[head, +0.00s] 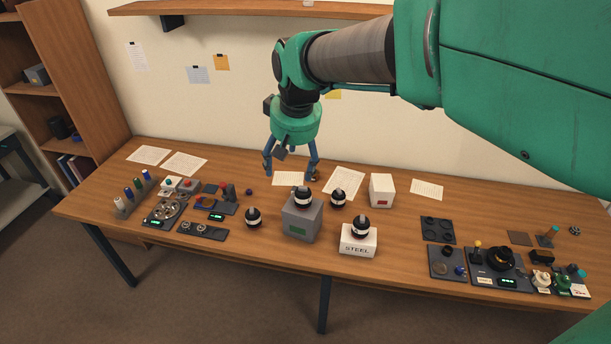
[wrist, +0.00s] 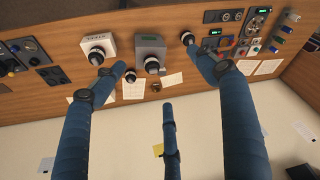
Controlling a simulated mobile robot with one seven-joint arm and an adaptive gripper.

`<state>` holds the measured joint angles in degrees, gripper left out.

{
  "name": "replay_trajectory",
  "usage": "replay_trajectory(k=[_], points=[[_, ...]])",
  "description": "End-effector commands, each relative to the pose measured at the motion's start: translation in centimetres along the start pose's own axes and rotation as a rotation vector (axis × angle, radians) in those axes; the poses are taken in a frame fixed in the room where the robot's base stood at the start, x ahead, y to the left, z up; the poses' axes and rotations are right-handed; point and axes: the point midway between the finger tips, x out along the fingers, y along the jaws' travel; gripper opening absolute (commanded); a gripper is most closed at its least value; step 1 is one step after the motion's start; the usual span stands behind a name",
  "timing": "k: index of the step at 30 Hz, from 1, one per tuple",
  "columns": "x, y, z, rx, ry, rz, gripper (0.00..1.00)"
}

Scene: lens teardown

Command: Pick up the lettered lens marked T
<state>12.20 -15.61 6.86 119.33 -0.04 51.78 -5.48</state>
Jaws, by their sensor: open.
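Several dark, rounded pieces with white bands, which may be the lenses, stand on the table in the head view. One is on the grey box (head: 303,222), one on the white STEEL box (head: 358,242), and others stand on the wood at the left (head: 253,217) and behind the boxes (head: 338,198). No letter T is readable on any of them. My gripper (head: 290,172) is open and empty above the back of the table, behind the grey box. In the wrist view its blue fingers (wrist: 155,72) are spread with nothing between them.
Small devices and coloured knobs crowd the table's left end (head: 170,207). Dark panels with parts fill the right end (head: 500,265). A white box (head: 382,190) stands behind the middle. Papers (head: 345,182) lie along the back. A shelf (head: 250,9) is on the wall above.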

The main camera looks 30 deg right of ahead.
Motion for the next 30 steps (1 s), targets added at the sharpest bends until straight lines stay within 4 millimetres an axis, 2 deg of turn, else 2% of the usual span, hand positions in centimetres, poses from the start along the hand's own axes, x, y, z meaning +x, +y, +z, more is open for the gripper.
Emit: replay_trajectory(k=[1,6,15,22,30], points=[[1.2,0.9,-1.1,0.009,-0.015,0.003,0.73],[4.4,3.7,-4.3,0.031,-0.053,0.011,0.73],[11.4,9.3,-8.8,0.070,-0.119,0.018,0.73],[17.6,14.2,-11.1,0.101,-0.169,0.020,0.73],[25.7,20.2,-12.3,0.139,-0.228,0.016,0.73]])
